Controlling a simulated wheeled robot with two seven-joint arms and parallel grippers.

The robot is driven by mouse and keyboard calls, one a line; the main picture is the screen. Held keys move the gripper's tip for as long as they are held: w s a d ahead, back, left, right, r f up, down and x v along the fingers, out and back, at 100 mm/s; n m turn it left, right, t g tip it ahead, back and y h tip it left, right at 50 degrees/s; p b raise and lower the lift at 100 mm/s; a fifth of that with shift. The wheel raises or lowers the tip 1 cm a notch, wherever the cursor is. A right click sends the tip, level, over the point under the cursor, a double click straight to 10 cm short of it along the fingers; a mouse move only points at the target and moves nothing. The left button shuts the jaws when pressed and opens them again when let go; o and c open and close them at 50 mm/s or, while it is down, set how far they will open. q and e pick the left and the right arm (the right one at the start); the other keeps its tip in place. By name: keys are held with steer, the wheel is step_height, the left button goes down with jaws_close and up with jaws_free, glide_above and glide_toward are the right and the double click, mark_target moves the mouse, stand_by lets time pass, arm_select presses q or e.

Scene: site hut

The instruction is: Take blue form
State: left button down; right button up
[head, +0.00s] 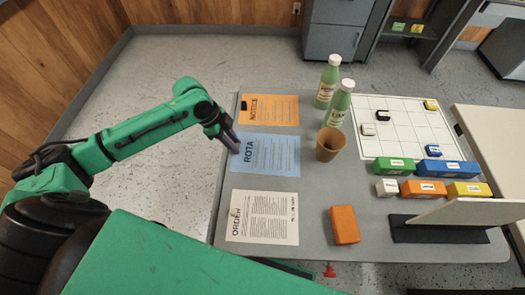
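The blue form (272,156), headed ROTA, lies flat on the grey table near its left edge, between an orange sheet and a white sheet. My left gripper (233,143) reaches in from the left, with its grey fingertips at the left edge of the blue form. I cannot tell whether the fingertips touch the form or hover over it, or whether paper is between them. My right gripper is not in view.
The orange NOTICE sheet (281,110) lies behind the form, the white ORDER sheet (262,222) in front. Two green bottles (327,83) and a brown cup (329,145) stand to its right. An orange block (344,224), labelled blocks and a white grid board (401,130) lie farther right.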

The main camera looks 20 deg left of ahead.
arm_select(q)
steer(key=shift+r, duration=0.1)
step_height(320, 180, up, 20)
steer(key=p, duration=0.1)
stand_by(0.4)
